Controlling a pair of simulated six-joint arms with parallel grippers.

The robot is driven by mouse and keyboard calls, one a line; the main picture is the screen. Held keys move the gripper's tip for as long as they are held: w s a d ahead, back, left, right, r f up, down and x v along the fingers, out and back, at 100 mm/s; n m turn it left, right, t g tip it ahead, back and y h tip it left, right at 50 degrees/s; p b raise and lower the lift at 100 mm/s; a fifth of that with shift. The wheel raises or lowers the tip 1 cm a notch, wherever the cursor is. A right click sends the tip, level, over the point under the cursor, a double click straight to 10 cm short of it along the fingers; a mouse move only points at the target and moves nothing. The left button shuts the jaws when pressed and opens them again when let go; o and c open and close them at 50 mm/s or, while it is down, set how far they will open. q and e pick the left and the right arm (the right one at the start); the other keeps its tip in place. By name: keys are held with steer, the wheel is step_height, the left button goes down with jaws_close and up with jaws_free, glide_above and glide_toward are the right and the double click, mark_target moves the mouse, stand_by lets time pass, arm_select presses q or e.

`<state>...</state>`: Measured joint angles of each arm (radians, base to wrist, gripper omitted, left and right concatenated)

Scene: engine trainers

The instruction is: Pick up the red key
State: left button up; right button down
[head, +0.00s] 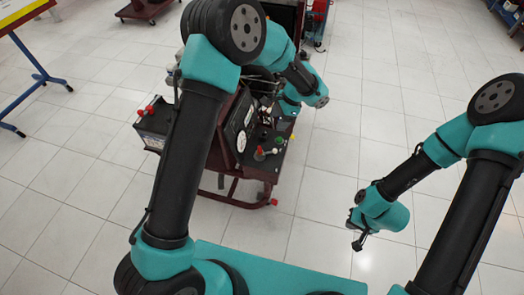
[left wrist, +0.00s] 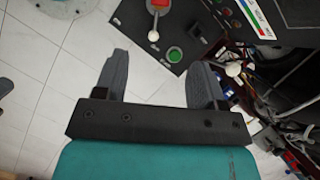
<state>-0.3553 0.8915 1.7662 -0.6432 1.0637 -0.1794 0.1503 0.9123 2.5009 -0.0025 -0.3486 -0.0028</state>
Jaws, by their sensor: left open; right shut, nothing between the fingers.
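A small red piece (left wrist: 160,4), which looks like the red key, is cut off by the top edge of the left wrist view. It sits on a dark panel (left wrist: 130,18) beside a white-tipped lever (left wrist: 153,36) and a green button (left wrist: 174,55). In the head view, a small red piece (head: 259,150) shows on the engine trainer's panel; I cannot tell surely that it is the same one. My left gripper (left wrist: 158,62) is open and empty, short of the panel's edge in its wrist view. My right gripper (head: 358,240) is shut and empty, over the floor right of the trainer.
The engine trainer (head: 235,188) stands on a dark red wheeled frame, partly hidden by my left arm. Red caps (head: 145,110) show on its left side. A blue-legged stand (head: 38,75) is at far left. The tiled floor around the trainer is mostly clear.

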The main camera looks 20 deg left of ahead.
stand_by(0.3)
arm_select(q)
glide_toward(260, 151)
steer(key=f, duration=0.1)
steer(key=a+f, duration=0.1)
steer(key=f, duration=0.2)
steer(key=shift+w+a+f, duration=0.2)
steer(key=shift+w+f, duration=0.2)
steer(key=shift+x, duration=2.6)
steer(key=shift+a, duration=0.1)
steer(key=shift+c, duration=0.3)
steer(key=c, duration=0.9)
steer(key=shift+r, duration=0.15)
steer(key=shift+c, duration=0.2)
